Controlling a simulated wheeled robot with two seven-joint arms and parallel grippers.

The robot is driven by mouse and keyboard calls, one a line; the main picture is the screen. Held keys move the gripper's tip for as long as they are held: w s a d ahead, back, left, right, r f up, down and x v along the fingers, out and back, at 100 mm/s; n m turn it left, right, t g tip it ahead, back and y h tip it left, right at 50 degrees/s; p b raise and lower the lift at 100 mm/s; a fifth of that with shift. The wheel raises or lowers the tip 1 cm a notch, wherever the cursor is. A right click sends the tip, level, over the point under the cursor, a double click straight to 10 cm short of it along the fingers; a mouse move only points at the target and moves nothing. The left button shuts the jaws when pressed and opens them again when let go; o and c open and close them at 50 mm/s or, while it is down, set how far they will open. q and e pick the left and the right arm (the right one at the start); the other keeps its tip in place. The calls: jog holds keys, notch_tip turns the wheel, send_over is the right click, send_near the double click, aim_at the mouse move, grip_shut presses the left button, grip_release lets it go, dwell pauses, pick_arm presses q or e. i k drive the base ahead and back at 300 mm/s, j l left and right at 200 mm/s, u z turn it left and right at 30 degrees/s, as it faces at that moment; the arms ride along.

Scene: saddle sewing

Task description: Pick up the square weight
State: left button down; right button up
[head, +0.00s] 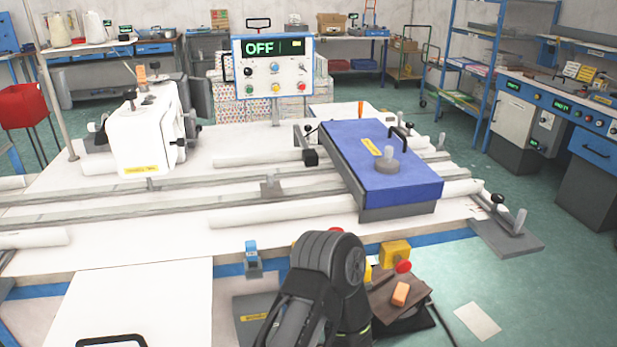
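I cannot pick out a square weight with certainty. A grey weight with a round base and a knob (386,165) stands on the blue-covered block (385,187) right of centre on the table. A small orange block (400,294) lies on dark brown sheets at the table's front edge, lower right of centre; I cannot tell what it is. A dark grey arm link of mine fills the bottom middle and hides part of the front edge. No gripper fingers show.
The white table (130,262) carries rails and a white sewing machine (147,130) at left. A control box reading OFF (273,65) stands at the back. A yellow box with a red button (395,254) is at the front edge. A grey foot plate with levers (506,237) is at right.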

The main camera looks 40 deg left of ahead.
aim_at(271, 188)
jog(key=u, duration=1.7)
jog(key=l+z, duration=0.15)
jog(key=l, duration=0.2)
jog(key=i+l+z, duration=0.2)
jog(key=l, duration=0.15)
jog(key=l+z, duration=0.15)
jog(key=l, duration=0.25)
